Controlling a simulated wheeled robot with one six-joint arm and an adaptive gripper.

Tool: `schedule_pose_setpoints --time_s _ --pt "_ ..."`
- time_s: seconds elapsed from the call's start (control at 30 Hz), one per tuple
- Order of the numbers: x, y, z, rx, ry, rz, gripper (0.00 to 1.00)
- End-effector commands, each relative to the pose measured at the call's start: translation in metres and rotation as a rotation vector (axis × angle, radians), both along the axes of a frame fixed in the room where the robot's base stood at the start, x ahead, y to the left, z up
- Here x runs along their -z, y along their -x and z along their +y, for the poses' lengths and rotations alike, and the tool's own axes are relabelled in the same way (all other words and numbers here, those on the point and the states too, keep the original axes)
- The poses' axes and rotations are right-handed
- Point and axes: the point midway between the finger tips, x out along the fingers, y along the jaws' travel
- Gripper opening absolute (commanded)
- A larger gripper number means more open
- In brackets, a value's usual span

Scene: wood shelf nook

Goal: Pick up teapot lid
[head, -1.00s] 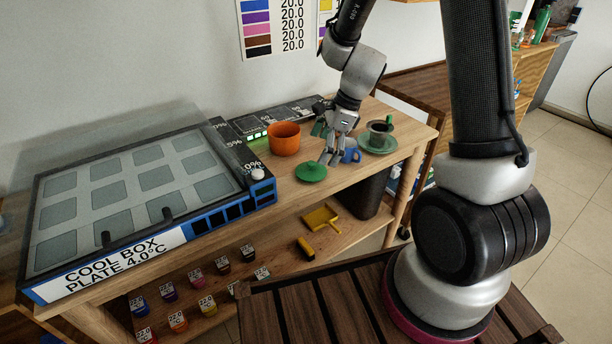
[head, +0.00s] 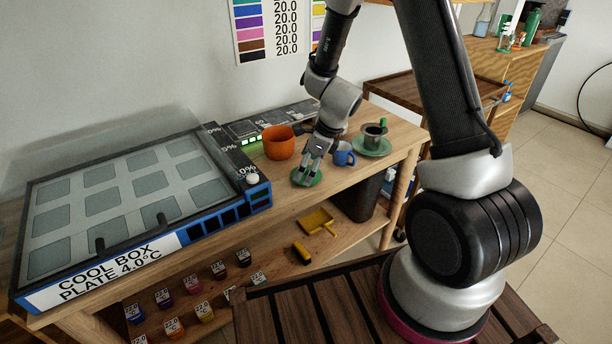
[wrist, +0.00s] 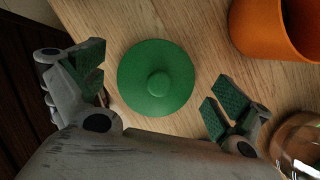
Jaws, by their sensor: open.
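The teapot lid is a green disc with a small round knob (wrist: 157,83). It lies flat on the wooden shelf top near the front edge, and in the head view it shows partly behind my fingers (head: 314,181). My gripper (head: 306,178) is over the lid, pointing down. In the wrist view my gripper (wrist: 155,95) is open, with one green-padded finger left of the lid and one right of it. The lid sits between the fingers with gaps on both sides. I cannot tell the exact height of the fingertips above the wood.
An orange pot (head: 279,142) stands just behind the lid. A blue cup (head: 344,155) and a green saucer (head: 371,146) with a dark cup are to the right. The cool box plate (head: 120,200) fills the left. A glass-like round object (wrist: 298,143) is near my right finger.

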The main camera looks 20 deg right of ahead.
Motion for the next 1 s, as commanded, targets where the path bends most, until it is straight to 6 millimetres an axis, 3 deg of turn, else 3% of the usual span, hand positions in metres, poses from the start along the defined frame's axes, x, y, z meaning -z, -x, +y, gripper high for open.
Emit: schedule_pose_setpoints --time_s 0.1,0.4,0.93,0.97,1.0 --pt "0.000 0.000 0.000 0.000 0.000 0.000 0.98" --pt "0.000 0.000 0.000 -0.001 0.000 0.000 0.46" --pt "-0.002 0.002 0.000 -0.002 0.002 0.004 0.40" --pt "-0.005 0.002 0.000 -0.003 0.002 0.003 0.34" --pt "-0.011 0.001 0.000 -0.003 0.000 0.001 0.18"
